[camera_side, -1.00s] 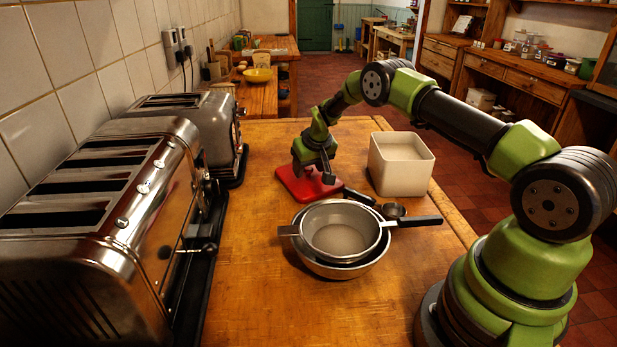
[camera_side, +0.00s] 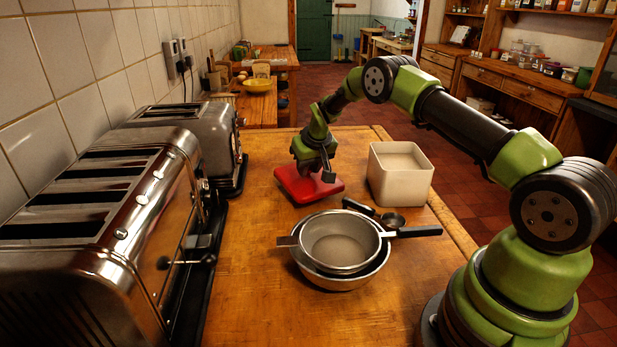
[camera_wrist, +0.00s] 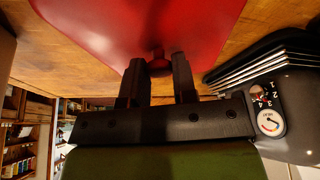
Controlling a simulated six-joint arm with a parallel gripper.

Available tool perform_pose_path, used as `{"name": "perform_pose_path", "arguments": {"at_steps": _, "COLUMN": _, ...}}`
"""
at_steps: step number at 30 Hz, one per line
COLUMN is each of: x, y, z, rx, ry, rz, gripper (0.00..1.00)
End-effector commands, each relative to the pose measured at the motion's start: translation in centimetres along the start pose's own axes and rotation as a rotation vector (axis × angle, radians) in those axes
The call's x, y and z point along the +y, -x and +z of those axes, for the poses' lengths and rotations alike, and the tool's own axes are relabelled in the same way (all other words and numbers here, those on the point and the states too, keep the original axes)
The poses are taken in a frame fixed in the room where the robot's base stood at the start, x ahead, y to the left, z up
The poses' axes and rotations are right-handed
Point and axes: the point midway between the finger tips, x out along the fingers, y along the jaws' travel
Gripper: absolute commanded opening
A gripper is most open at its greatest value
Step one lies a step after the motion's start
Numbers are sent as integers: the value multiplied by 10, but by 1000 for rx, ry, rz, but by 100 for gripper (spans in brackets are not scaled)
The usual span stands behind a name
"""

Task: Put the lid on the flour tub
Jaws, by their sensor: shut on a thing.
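The red lid (camera_side: 308,187) is a flat red square with rounded corners and a small knob. In the side view it is just left of the tub, and I cannot tell whether it still touches the table. My gripper (camera_side: 322,174) is above it. In the wrist view my gripper (camera_wrist: 158,75) is shut on the lid's knob, with the red lid (camera_wrist: 140,25) filling the top. The flour tub (camera_side: 400,178) is a square cream tub, upright and open on top, with pale contents showing inside.
A sieve (camera_side: 340,243) rests in a metal bowl (camera_side: 345,281) in front of the lid and tub. A small scoop (camera_side: 393,221) lies between them and the tub. Chrome toasters (camera_side: 95,240) line the left wall. The bare table (camera_side: 255,290) is clear at front left.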

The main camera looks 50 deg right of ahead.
Motion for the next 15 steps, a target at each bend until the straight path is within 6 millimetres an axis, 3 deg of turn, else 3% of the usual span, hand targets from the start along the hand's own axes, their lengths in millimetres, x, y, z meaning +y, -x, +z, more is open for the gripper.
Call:
{"name": "perform_pose_path", "arguments": {"at_steps": 3, "x": 0, "y": 26, "z": -12, "rx": 5, "ry": 0, "rz": 0, "gripper": 3}}
{"name": "perform_pose_path", "arguments": {"at_steps": 10, "x": 5, "y": 61, "z": -25, "rx": 2, "ry": -8, "rz": 3, "gripper": 3}}
{"name": "perform_pose_path", "arguments": {"at_steps": 13, "x": 24, "y": 74, "z": -26, "rx": 1, "ry": -43, "rz": 18, "gripper": 3}}
{"name": "perform_pose_path", "arguments": {"at_steps": 15, "x": 47, "y": 85, "z": -24, "rx": 1, "ry": -86, "rz": 36, "gripper": 3}}
